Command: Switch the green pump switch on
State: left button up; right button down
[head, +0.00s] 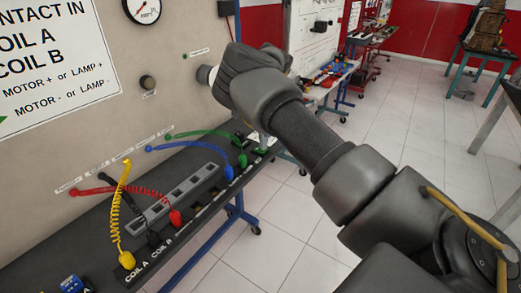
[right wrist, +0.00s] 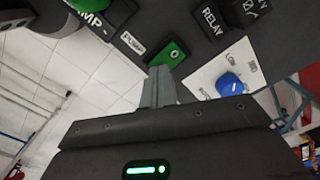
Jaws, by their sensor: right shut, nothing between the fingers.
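The green pump switch (right wrist: 168,53) shows in the right wrist view beside a white label (right wrist: 133,42) that reads like PUMP. It is a green block with a small pale spot on its face. My right gripper (right wrist: 160,72) is shut and empty, with its grey fingertips just short of the switch's lower left edge in the picture. I cannot tell whether they touch it. In the head view my right arm reaches to the trainer and its wrist hides most of the gripper. My left gripper is not in view.
The upright trainer panel (head: 120,120) carries a gauge and a dark knob (head: 147,82). Coiled yellow (head: 122,230), red, blue and green leads stand near the dark ledge. In the right wrist view, a blue knob (right wrist: 229,85) and a RELAY label (right wrist: 212,20) lie right of the switch.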

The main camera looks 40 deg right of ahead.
jog(key=shift+f, duration=0.5)
jog(key=shift+r, duration=0.1)
notch_tip(320, 180, up, 7)
jog(key=p, duration=0.5)
dwell(0.5)
dwell(0.4)
